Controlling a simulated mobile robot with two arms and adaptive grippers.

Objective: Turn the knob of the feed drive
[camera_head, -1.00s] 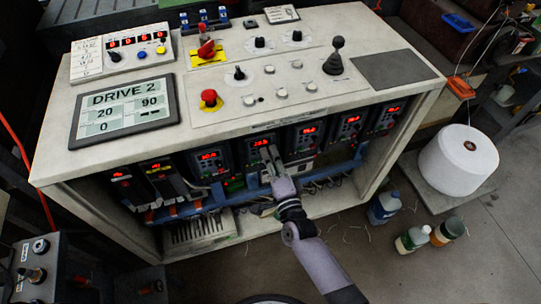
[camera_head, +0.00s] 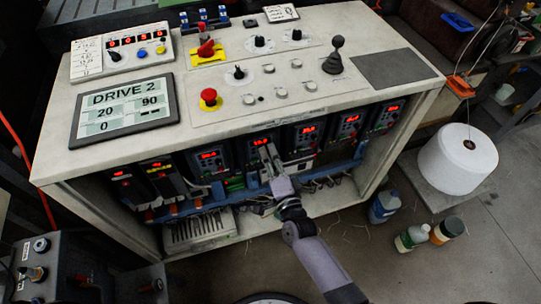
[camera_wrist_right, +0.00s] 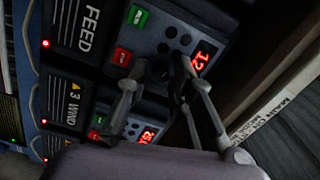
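The feed drive (camera_wrist_right: 180,25) is the module marked FEED in the right wrist view, with a lit red display (camera_wrist_right: 203,55), a green button and a red button. In the head view, my right gripper (camera_head: 268,151) reaches the front of a drive module with a lit display (camera_head: 260,142). In the wrist view the right gripper's fingers (camera_wrist_right: 160,68) stand apart, tips close to the feed drive's face below its small round buttons. The knob is dark and mostly hidden between the tips; I cannot tell whether they touch it. My left gripper is out of view.
Similar drives stand on both sides, including one marked 3 WIND (camera_wrist_right: 72,110). The white console top (camera_head: 385,40) overhangs them, carrying a red emergency button (camera_head: 209,97) and a joystick (camera_head: 336,55). A blue rail (camera_head: 325,170) runs below. Bottles (camera_head: 412,237) stand on the floor.

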